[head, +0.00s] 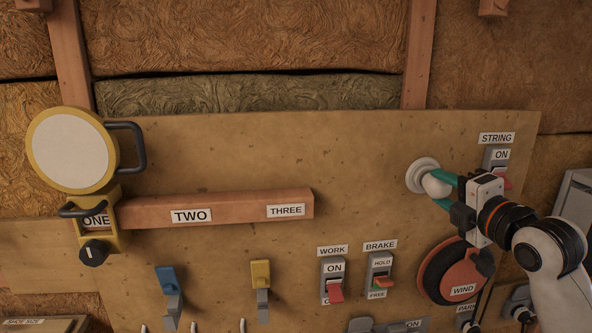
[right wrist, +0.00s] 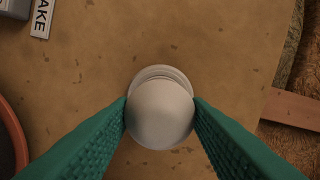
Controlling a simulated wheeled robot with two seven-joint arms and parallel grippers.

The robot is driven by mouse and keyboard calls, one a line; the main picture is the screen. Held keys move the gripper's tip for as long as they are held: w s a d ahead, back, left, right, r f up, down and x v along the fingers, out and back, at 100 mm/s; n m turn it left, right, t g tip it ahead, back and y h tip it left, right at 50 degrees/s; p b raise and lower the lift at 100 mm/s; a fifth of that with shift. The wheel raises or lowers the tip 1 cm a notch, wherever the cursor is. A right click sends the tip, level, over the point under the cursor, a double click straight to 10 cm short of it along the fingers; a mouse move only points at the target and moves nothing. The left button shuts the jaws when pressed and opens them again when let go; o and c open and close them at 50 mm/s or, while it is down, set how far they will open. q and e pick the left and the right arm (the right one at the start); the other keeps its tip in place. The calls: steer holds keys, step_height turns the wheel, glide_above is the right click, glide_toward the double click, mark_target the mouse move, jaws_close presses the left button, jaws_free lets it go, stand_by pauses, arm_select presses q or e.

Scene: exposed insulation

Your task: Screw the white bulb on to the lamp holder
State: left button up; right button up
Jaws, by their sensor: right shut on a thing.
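The white bulb (head: 437,184) is round and sits between the green fingers of my right gripper (head: 446,190). The gripper is shut on it from the right. In the right wrist view the bulb (right wrist: 160,113) fills the space between the two fingertips (right wrist: 160,110). The lamp holder (head: 422,172) is a white round fitting on the board, directly behind the bulb; its rim (right wrist: 160,73) shows above the bulb in the wrist view. The bulb hides the holder's middle, so I cannot tell how far it is seated. My left gripper is not in view.
The STRING switch (head: 499,160) is close behind my right gripper. The orange WIND wheel (head: 452,272) is below it. BRAKE (head: 379,276) and WORK (head: 333,281) switches sit lower left. A wooden bar (head: 240,209) and a yellow round lamp (head: 70,150) are at the left.

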steer(key=m, duration=0.3)
steer(key=o, duration=0.7)
steer(key=shift+w, duration=0.15)
steer(key=shift+f, duration=0.1)
steer(key=b+v, duration=0.4)
steer(key=v, duration=0.8)
steer(key=shift+f, duration=0.2)
steer(key=shift+c, duration=0.2)
